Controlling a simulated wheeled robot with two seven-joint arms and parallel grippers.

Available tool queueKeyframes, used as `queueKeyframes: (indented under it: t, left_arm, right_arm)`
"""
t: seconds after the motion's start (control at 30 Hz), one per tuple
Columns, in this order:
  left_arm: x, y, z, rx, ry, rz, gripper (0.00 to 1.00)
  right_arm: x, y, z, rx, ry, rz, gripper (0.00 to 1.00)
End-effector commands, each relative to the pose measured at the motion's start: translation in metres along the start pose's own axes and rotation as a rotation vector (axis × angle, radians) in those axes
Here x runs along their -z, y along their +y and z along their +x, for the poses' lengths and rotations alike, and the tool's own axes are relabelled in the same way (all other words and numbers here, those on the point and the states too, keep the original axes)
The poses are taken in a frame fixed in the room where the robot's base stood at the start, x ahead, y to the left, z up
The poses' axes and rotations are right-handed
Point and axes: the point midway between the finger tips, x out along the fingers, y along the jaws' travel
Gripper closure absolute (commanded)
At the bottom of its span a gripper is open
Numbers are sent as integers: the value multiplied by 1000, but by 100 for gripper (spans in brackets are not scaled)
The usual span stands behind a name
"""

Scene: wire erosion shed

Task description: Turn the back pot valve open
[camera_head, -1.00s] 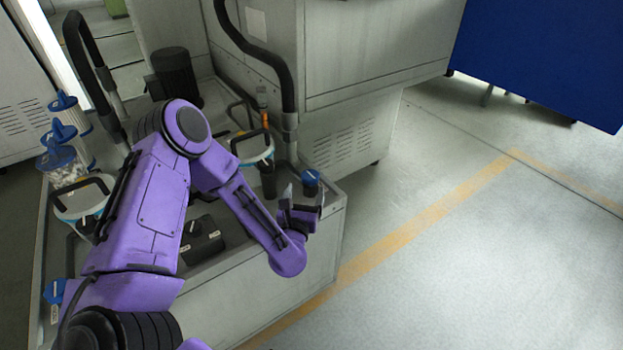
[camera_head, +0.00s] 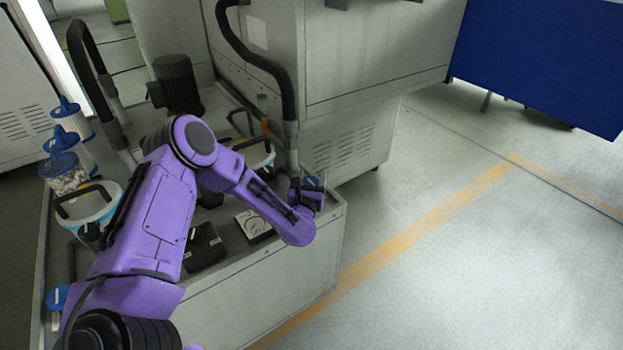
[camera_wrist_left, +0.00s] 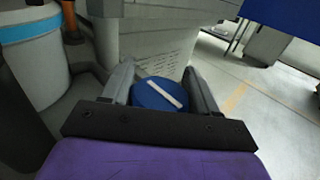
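The blue valve knob (camera_wrist_left: 146,99) with a white bar across its top shows in the left wrist view. Its bar slants from upper left to lower right. My left gripper (camera_wrist_left: 158,70) is open, with one finger on each side of the knob; I cannot tell whether they touch it. In the head view, the knob (camera_head: 313,182) is at the right end of the machine tray, partly hidden by my left gripper (camera_head: 305,188). The back pot (camera_head: 262,158), white with a blue band, is partly behind my arm. My right gripper is not in view.
A black hose (camera_head: 287,85) rises close behind my left gripper. A front pot (camera_head: 88,208), filter canisters (camera_head: 63,165) and another blue valve (camera_head: 57,297) are at the left. A gauge (camera_head: 254,224) and black box (camera_head: 205,247) lie below my arm. Open floor is right.

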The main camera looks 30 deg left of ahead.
Motion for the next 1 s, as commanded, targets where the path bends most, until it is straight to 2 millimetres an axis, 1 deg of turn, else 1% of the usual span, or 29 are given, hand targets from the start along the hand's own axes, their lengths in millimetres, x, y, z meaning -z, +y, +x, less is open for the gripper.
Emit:
queueKeyframes:
  t: [0.17, 0.37, 0.57, 1.0]
  left_arm:
    - [1, 0, 0, -6, 0, -1, 71]
    - [3, 1, 0, -61, 0, -1, 71]
    - [6, 2, 0, -190, -1, -3, 71]
    - [7, 9, -3, -603, -2, -2, 71]
  right_arm:
    - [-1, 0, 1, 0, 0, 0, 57]
    - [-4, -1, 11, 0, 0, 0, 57]
    - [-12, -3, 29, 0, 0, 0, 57]
    - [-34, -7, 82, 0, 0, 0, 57]
